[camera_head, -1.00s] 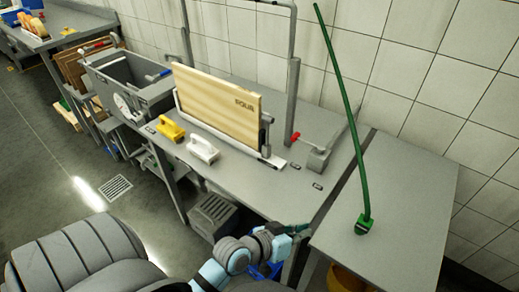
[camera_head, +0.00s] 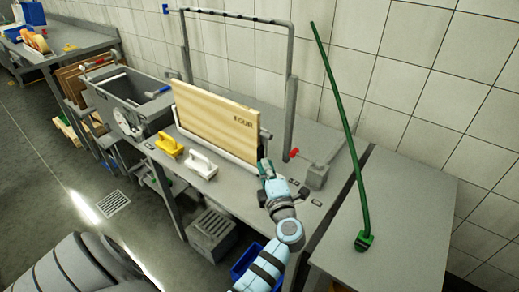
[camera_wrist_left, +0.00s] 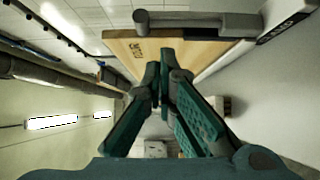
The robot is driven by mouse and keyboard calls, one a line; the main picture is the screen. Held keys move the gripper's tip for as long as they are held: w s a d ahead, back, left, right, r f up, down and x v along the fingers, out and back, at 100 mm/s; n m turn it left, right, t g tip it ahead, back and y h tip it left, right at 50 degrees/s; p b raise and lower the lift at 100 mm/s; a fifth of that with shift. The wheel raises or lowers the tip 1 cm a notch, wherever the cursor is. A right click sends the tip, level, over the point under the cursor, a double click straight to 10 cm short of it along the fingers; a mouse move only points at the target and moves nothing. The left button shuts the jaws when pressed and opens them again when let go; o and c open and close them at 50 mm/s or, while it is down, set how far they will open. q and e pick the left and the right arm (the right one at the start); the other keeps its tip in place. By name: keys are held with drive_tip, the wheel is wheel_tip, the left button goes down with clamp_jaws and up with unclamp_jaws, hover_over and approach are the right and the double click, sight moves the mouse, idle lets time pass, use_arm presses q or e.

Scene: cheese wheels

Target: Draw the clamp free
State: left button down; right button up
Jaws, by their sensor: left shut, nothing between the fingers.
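A pale wooden board (camera_head: 215,112) stands upright in a white holder (camera_head: 215,147) on the grey workbench. A grey bar-like part (camera_head: 265,143), possibly the clamp, sits at the board's right end, partly hidden. In the left wrist view a grey bar (camera_wrist_left: 205,24) with a rounded end lies across the board's edge (camera_wrist_left: 150,50). My left gripper (camera_head: 265,165) is just in front of the board's right end. Its teal fingers (camera_wrist_left: 166,65) come together at the tips, empty, apparently short of the bar.
A yellow-handled tool (camera_head: 168,145) and a white one (camera_head: 202,164) lie at the front left. A green pole (camera_head: 345,130) rises from the side table (camera_head: 410,210). A grey frame (camera_head: 290,80) arches behind.

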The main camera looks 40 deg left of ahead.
sight(255, 138)
use_arm(q)
drive_tip(key=b+x, duration=0.1)
drive_tip(key=x, duration=0.9)
use_arm(e)
drive_tip(key=shift+f, duration=0.6)
use_arm(q)
drive_tip(key=shift+s, duration=0.1)
